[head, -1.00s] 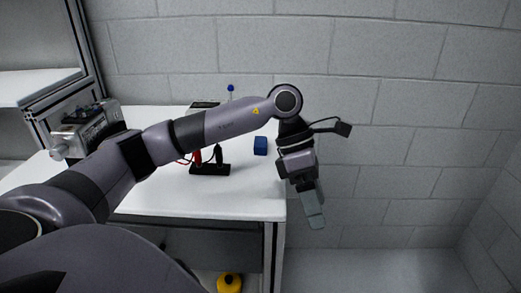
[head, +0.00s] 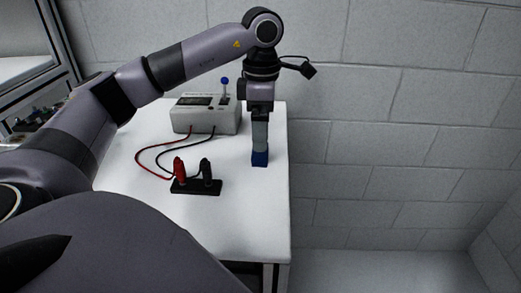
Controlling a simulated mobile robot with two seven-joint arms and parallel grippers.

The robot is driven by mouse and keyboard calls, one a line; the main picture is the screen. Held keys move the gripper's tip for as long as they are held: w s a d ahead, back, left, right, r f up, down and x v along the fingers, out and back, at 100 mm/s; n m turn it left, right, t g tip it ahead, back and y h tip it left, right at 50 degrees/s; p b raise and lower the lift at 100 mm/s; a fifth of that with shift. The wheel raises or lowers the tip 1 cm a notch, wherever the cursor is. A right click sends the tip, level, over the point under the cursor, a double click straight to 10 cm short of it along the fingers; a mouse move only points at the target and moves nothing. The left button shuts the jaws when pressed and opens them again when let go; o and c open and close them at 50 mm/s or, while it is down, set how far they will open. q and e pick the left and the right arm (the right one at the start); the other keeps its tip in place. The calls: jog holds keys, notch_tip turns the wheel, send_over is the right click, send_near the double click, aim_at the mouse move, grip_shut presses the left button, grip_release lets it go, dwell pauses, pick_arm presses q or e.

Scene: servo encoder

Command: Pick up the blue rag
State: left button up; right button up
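The blue rag (head: 260,159) looks like a small blue block near the right edge of the white table (head: 240,225). My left gripper (head: 260,145) points straight down directly over the rag, its fingertips at the rag's upper part. The fingers are seen in line, one covering the other, so I cannot tell whether they are apart or closed on the rag. The gripper hides the rag's top. The rag appears to be at table height. My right gripper is not in view.
A grey meter box (head: 205,114) stands at the table's back, with a blue-knobbed stick (head: 225,86) by it. Red and black leads run to red and black probes (head: 180,171) in a black holder (head: 196,187). A block wall (head: 400,120) stands behind.

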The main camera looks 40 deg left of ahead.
aim_at(260, 154)
pick_arm(q)
jog(key=f, duration=0.5)
jog(key=shift+a+f, duration=0.25)
jog(key=shift+f, duration=0.15)
jog(key=c, duration=1.1)
